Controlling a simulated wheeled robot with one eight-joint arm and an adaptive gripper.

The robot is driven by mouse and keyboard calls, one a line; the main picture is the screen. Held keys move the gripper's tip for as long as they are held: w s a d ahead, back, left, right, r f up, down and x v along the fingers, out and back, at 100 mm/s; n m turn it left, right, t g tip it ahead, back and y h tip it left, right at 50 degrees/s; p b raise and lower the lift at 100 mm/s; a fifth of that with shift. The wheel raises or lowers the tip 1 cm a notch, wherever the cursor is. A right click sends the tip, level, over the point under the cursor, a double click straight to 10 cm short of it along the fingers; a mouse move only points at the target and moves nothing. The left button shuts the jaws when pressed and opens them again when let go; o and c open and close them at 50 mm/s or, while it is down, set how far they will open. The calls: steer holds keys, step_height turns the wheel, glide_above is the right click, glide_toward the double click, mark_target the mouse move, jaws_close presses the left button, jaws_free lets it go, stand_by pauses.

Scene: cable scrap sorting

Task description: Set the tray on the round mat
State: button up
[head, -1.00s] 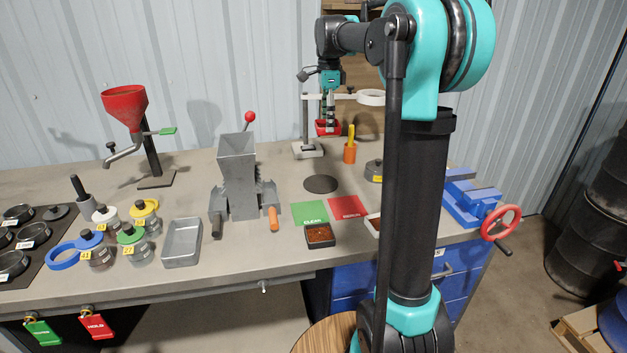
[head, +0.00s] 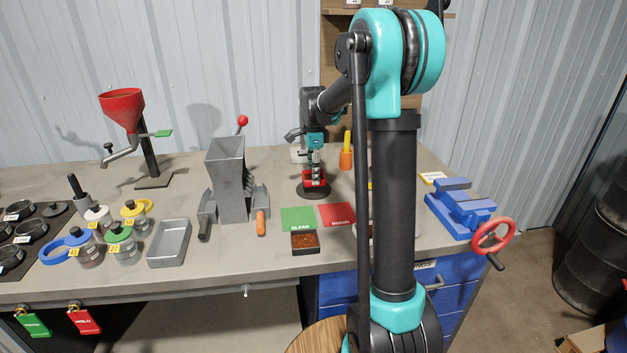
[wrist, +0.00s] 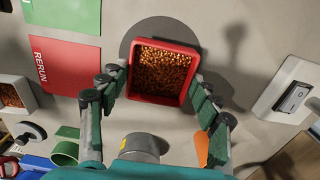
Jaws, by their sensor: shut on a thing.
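A small red tray (head: 314,183) full of copper-coloured granules is held level over the dark round mat (head: 313,194) on the bench. In the wrist view the tray (wrist: 155,100) covers much of the mat (wrist: 150,27), whose edge shows at the far side and at the left. My gripper (wrist: 157,76) is shut on the tray, with its fingers along the left and right walls. My gripper also shows in the head view (head: 314,167), above the tray. I cannot tell whether the tray's underside touches the mat.
The green card (head: 298,219) and red RERUN card (head: 337,216) lie in front of the mat. A black tray of granules (head: 305,250) sits at the bench's front. A grey press (head: 228,180) stands left, an orange cup (head: 346,159) behind right, a blue vise (head: 462,207) right.

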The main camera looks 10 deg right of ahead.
steer(key=shift+f, duration=1.5)
steer(key=shift+f, duration=0.15)
steer(key=o, duration=1.2)
step_height(320, 180, up, 12)
steer(key=shift+r, duration=0.2)
